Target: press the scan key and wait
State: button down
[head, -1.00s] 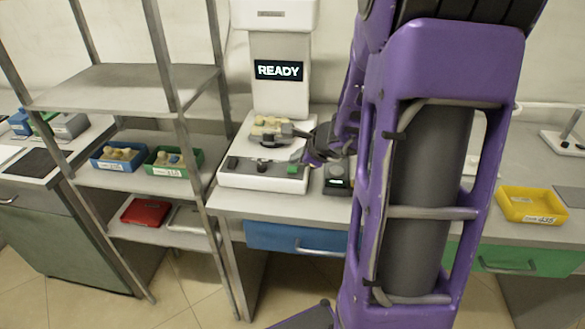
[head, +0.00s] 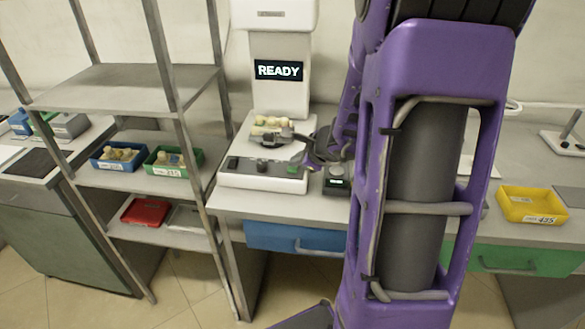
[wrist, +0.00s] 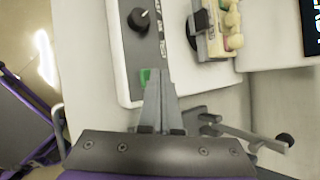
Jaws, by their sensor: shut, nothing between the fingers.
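The scanner (head: 262,180) is a white machine with a tall back, and its screen (head: 279,71) reads READY. On its front strip are a dark knob (head: 262,165) and a green key (head: 292,169). In the wrist view the green key (wrist: 144,76) shows beside and partly behind my fingertips, close to them; I cannot tell whether they touch it. My gripper (wrist: 158,72) is shut and empty. In the head view it is at the scanner's right front, partly hidden by my purple arm.
A tray of pale pieces (head: 280,121) sits on the scanner bed. A small dark device (head: 336,181) stands right of the scanner. A metal rack (head: 120,90) holds blue (head: 118,157) and green (head: 172,162) bins at left. A yellow bin (head: 532,204) lies at right.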

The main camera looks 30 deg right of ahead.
aim_at(296, 170)
jog(key=shift+f, duration=0.4)
dwell(0.3)
jog(key=shift+r+p, duration=0.65)
jog(key=shift+r, duration=0.25)
jog(key=shift+r, duration=0.1)
notch_tip(296, 170, up, 5)
jog(key=p, duration=0.4)
dwell(0.5)
